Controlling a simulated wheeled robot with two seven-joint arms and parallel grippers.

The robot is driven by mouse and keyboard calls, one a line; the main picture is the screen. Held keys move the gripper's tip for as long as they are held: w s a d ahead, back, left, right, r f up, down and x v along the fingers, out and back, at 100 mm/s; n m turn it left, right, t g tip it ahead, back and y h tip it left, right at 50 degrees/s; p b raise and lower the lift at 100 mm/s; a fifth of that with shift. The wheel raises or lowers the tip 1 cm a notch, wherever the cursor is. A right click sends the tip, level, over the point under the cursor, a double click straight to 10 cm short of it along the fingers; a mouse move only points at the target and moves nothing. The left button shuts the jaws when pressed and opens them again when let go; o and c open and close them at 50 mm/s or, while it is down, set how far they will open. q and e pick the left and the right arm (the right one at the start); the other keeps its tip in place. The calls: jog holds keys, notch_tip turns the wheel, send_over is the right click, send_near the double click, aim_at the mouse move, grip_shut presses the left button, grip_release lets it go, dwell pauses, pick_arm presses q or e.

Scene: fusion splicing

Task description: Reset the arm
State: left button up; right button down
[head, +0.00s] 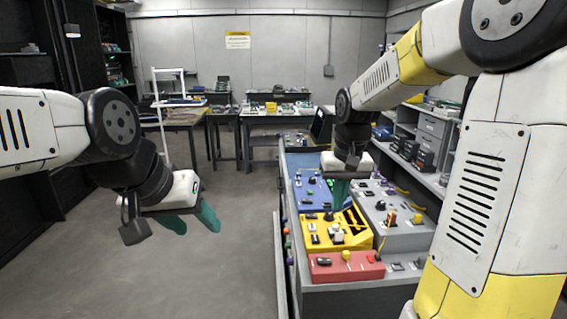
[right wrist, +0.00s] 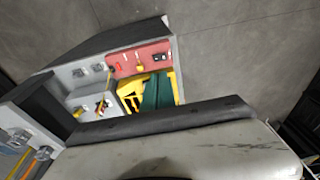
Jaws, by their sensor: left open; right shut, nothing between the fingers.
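My left gripper (head: 191,221) hangs at the left over bare floor. Its two green fingers are apart, with nothing between them. My right gripper (head: 340,194) points down above the yellow panel (head: 318,238) of the console. Its green fingers are together and empty, and they hide part of the panel behind them. In the right wrist view the shut green fingers (right wrist: 157,92) show in front of the yellow panel (right wrist: 128,90). I cannot tell whether the fingertips touch the panel.
The grey console (head: 400,240) also carries a blue panel (head: 305,187) and a red panel (head: 330,272) with knobs. Work tables (head: 270,113) stand at the back. A shelf with drawers (head: 430,128) is at the right. The floor (head: 230,260) at left is clear.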

jog(key=s+r+t, duration=0.2)
jog(key=s+r, duration=0.1)
jog(key=s, duration=0.5)
jog(key=s+a+r+t+y, duration=0.1)
jog(key=s+r+t, duration=0.1)
jog(key=s, duration=0.7)
jog(key=shift+s+a+r+y, duration=0.15)
jog(key=shift+s+r+y, duration=0.15)
jog(key=shift+r, duration=0.35)
